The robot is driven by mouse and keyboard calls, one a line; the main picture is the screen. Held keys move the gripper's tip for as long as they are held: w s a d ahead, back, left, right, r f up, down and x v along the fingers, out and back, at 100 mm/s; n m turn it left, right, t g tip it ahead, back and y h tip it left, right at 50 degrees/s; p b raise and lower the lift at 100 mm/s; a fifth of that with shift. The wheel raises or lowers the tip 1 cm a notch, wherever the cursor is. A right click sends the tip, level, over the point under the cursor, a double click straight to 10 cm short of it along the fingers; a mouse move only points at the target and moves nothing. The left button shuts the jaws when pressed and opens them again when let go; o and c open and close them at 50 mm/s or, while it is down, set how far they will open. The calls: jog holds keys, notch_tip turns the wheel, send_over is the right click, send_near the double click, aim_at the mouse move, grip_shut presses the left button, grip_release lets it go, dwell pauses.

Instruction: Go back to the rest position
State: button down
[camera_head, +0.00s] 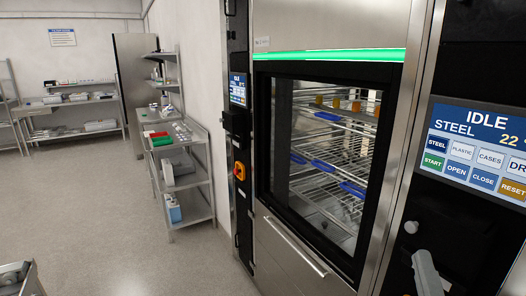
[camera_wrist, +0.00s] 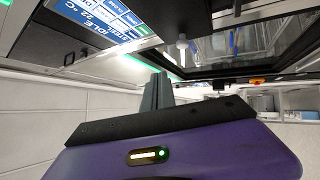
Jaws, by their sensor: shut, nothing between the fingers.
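My gripper (camera_wrist: 158,82) shows in the wrist view as grey fingers closed together, with nothing between them. They stick out past a dark bar and a purple housing with a small lit indicator. In the head view a grey fingertip-like part (camera_head: 426,268) stands at the lower right, in front of the washer's dark panel and below a small pale knob (camera_head: 411,227). The knob also shows in the wrist view (camera_wrist: 182,45), apart from the fingers. The rest of my arm is out of the head view.
The washer's glass door (camera_head: 325,165) is closed over wire racks with blue and orange items. Its screen (camera_head: 478,150) reads IDLE, STEEL, 22. A steel shelf unit (camera_head: 190,195) stands left of it, with another shelf (camera_head: 75,105) at the back. The grey floor (camera_head: 110,225) between is clear.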

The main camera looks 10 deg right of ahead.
jog(key=s+a+f+m+g+y, duration=0.2)
jog(key=s+a+f+m, duration=0.2)
jog(key=s, duration=0.5)
jog(key=s+a+f+m+g+y, duration=0.2)
jog(key=s+a+f+m+y, duration=0.1)
jog(key=s+f, duration=0.5)
jog(key=s+a+f+m+g+y, duration=0.2)
jog(key=s+a+f+m, duration=0.3)
jog(key=s, duration=0.5)
notch_tip(320, 180, down, 2)
jog(key=shift+s+a+f+m+g+y, duration=0.1)
jog(key=shift+s+a+m+g+y, duration=0.25)
jog(key=shift+m, duration=0.25)
jog(key=shift+w, duration=0.25)
